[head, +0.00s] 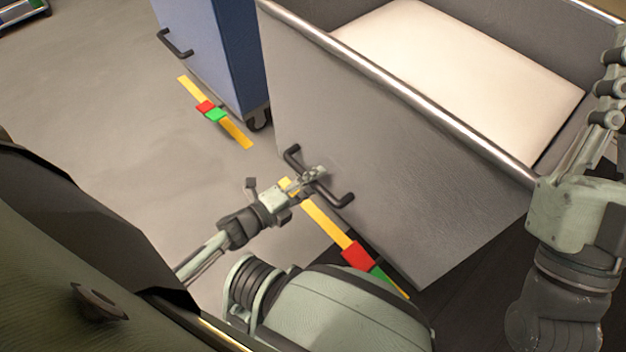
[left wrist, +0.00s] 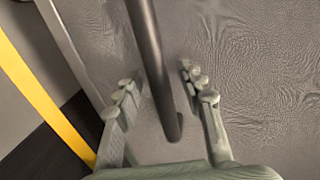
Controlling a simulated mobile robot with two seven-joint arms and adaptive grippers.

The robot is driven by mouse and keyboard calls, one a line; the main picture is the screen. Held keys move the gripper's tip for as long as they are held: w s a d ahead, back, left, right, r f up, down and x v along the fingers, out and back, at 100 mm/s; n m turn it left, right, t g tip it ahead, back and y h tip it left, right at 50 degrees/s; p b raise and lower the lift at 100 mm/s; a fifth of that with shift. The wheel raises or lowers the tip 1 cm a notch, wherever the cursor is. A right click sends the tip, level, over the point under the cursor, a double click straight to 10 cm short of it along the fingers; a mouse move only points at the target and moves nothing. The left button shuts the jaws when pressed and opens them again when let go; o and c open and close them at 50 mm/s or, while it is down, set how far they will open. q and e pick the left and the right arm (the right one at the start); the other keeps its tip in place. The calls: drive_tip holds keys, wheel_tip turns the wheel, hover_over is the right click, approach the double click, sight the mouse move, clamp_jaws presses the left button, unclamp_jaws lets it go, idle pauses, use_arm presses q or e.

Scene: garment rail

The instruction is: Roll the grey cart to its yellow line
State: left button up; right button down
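The grey cart (head: 400,170) has a bright metal rim and a pale load inside. Its dark handle (head: 336,197) is on the front panel, and it also shows in the left wrist view (left wrist: 152,60). My left gripper (head: 314,176) is at the handle. In the left wrist view its fingers are spread on both sides of the bar, with gaps visible. A yellow line (head: 326,221) with red and green patches runs on the floor along the cart's front lower edge. My right gripper (head: 608,88) is at the right edge by the cart's rim; its opening is unclear.
A blue cart (head: 215,50) with a dark handle stands at the back left, beside another yellow line (head: 235,131) with red and green patches. Part of another cart shows at the top left corner. The grey floor (head: 100,110) on the left is clear.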

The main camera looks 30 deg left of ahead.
use_arm(q)
drive_tip(key=v, duration=1.2)
drive_tip(key=shift+s, duration=0.1)
